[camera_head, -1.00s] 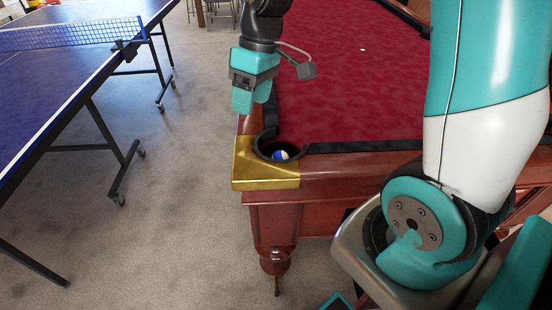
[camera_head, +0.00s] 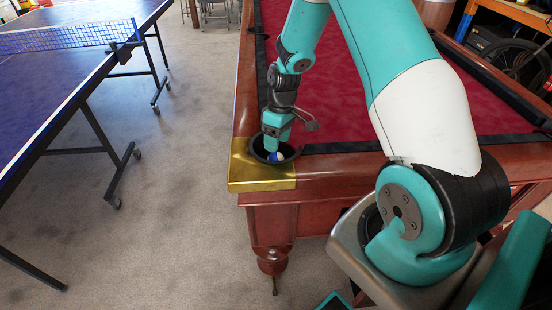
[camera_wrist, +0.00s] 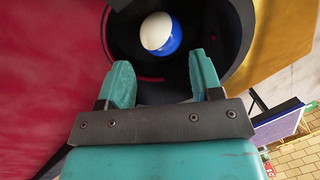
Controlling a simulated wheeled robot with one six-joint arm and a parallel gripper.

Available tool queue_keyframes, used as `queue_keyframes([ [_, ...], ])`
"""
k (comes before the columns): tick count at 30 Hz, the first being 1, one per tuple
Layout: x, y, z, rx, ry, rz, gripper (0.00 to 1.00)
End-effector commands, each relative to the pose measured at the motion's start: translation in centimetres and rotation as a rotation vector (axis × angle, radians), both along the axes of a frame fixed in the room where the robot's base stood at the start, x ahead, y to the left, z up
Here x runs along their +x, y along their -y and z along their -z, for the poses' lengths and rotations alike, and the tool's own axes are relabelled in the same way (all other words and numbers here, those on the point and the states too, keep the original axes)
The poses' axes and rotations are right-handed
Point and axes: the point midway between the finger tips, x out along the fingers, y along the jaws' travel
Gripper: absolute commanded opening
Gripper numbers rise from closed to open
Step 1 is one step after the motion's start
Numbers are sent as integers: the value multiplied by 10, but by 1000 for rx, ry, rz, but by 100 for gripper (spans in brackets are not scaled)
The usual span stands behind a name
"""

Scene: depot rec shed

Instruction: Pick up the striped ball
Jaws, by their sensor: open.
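The striped ball (camera_wrist: 160,34), white and blue, sits inside the dark corner pocket of the pool table. In the head view the ball (camera_head: 277,157) shows only in part, beside my fingers. My gripper (camera_wrist: 160,80) is open, with its two teal fingers apart and nothing between them. In the head view my gripper (camera_head: 271,145) points down at the mouth of the pocket (camera_head: 257,154). In the wrist view the ball lies just beyond the fingertips, roughly centred between them.
The pool table has red cloth (camera_head: 345,118), wooden rails and a brass corner (camera_head: 260,178) around the pocket. A blue ping-pong table (camera_head: 60,75) stands to the left. Grey carpet (camera_head: 180,170) between the tables is clear.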

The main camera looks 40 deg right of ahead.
Motion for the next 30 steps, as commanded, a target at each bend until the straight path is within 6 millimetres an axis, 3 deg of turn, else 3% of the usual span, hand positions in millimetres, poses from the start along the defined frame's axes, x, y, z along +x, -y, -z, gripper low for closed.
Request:
queue_keyframes([
  [5, -1, -3, 11, 0, -2, -1, 60],
  [14, -6, -11, 52, 0, 0, -1, 60],
  [22, -5, -12, 56, -1, 1, 0, 60],
  [23, -5, -12, 56, -1, 1, 0, 57],
  [27, -6, -11, 56, -1, 1, 0, 28],
  [30, -5, -11, 56, 0, 2, 0, 27],
])
